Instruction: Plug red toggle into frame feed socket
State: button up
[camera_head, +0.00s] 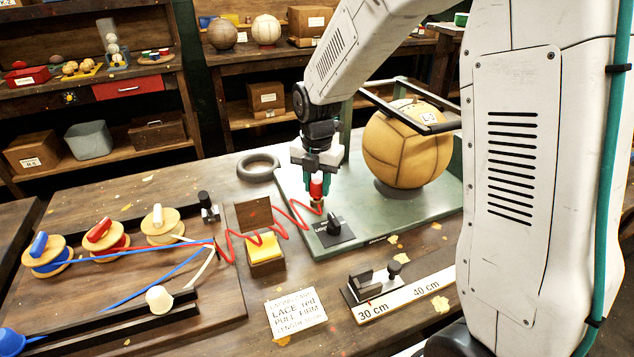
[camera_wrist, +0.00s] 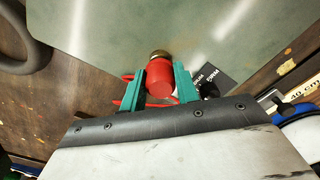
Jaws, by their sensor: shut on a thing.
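My gripper (camera_head: 318,170) is shut on the red toggle (camera_head: 317,188), which hangs upright over the green base plate of the frame. The wrist view shows the toggle (camera_wrist: 159,82) between the teal fingers, with a brass round part (camera_wrist: 159,54) beyond its red body. I cannot tell whether that brass part is the toggle's tip or a socket, nor whether the toggle touches the base. A red coiled cord (camera_head: 283,229) runs from the toggle to the left. No frame feed socket is clearly distinguishable. A black label plate with a lever (camera_head: 333,230) sits just in front.
A tan leather ball (camera_head: 405,148) stands in the green frame (camera_head: 440,200) to the right. A yellow block in a wooden holder (camera_head: 265,250) is left of the base. Spools (camera_head: 103,240) with cords, a grey ring (camera_head: 258,166) and a ruler bracket (camera_head: 375,283) lie around.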

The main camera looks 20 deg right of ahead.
aim_at(317, 180)
jog(key=shift+f, duration=0.3)
jog(key=o, duration=1)
notch_tip(317, 180, up, 8)
jog(key=shift+f, duration=0.1)
